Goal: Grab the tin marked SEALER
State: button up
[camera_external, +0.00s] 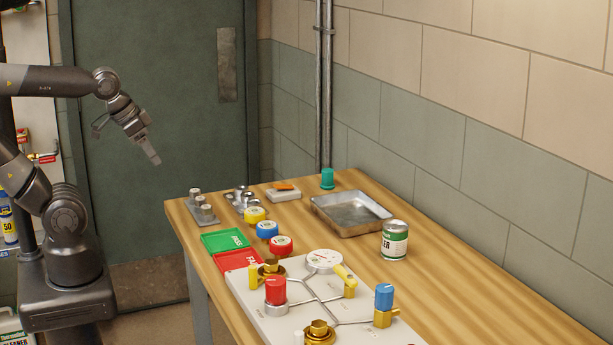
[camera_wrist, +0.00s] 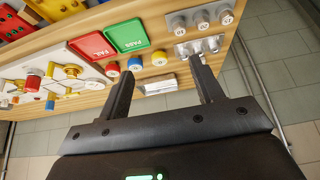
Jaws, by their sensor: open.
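The tin (camera_external: 394,241) is a small upright can with a green and white label. Only the letters "LER" of its marking can be read. It stands on the wooden table (camera_external: 530,325), right of a metal tray, towards the wall side. My gripper (camera_external: 152,160) is raised off the table's far left side, well away from the tin, and points down. In the wrist view my gripper (camera_wrist: 161,72) has its two fingers spread apart with nothing between them. I cannot make out the tin in the wrist view.
A shallow metal tray (camera_external: 350,229) lies beside the tin. A white valve panel (camera_external: 325,293) with red and blue knobs fills the near table. Green (camera_external: 225,240) and red (camera_external: 240,259) cards, coloured caps and metal fittings lie at the left. A block wall borders the table's right side.

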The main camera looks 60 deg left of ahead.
jog(key=o, duration=0.4)
jog(key=w+d+r+m, duration=0.1)
jog(key=w+d+r, duration=0.1)
jog(key=w, duration=0.3)
jog(key=w+d+r+m, duration=0.1)
jog(key=w+d, duration=0.1)
jog(key=w, duration=0.4)
jog(key=m+g+h, duration=0.1)
jog(key=m+h, duration=0.3)
jog(key=m, duration=0.3)
send_over(390, 224)
jog(key=s+a, duration=0.3)
jog(key=s, duration=0.1)
notch_tip(390, 224, down, 12)
jog(key=shift+h, duration=0.3)
jog(key=shift+w+x, duration=0.2)
jog(key=shift+x, duration=2.6)
jog(key=shift+w+x, duration=0.15)
jog(key=shift+x, duration=2.7)
